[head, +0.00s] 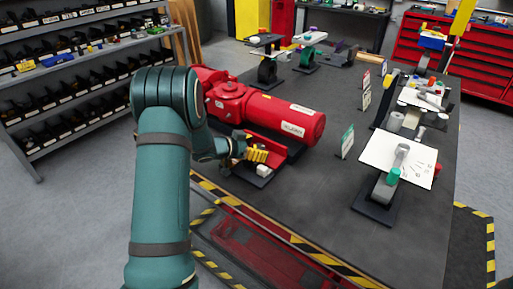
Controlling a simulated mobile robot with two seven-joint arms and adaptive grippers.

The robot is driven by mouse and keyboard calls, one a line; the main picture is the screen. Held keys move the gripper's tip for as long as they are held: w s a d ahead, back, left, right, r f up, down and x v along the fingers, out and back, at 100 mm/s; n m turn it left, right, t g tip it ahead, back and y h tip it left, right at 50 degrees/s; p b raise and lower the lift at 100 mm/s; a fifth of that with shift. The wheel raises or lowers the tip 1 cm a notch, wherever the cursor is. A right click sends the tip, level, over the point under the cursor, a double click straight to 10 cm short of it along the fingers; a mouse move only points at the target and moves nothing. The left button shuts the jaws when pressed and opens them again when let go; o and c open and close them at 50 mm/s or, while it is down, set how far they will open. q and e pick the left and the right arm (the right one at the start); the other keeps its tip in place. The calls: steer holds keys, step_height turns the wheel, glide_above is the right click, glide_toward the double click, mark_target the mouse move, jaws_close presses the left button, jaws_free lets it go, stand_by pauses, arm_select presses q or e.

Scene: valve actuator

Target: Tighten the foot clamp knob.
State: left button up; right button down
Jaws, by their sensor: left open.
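A red valve actuator (265,111) lies on the dark workbench, with its red cylinder pointing right. A yellow ribbed part (257,155) sits at the near foot of the actuator, with a small whitish block (263,170) just in front of it. I cannot tell for sure which of these is the foot clamp knob. My left gripper (240,147) is at this foot, right beside the yellow part. It is open, but its fingertips are small and partly hidden, so contact is unclear. My right gripper is not in view.
A green-capped grey fixture with a white sheet (410,158) stands at the right of the workbench (310,205). Striped tape (312,254) marks the front edge. The bench middle is clear.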

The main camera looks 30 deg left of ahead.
arm_select(q)
steer(key=v, duration=1.2)
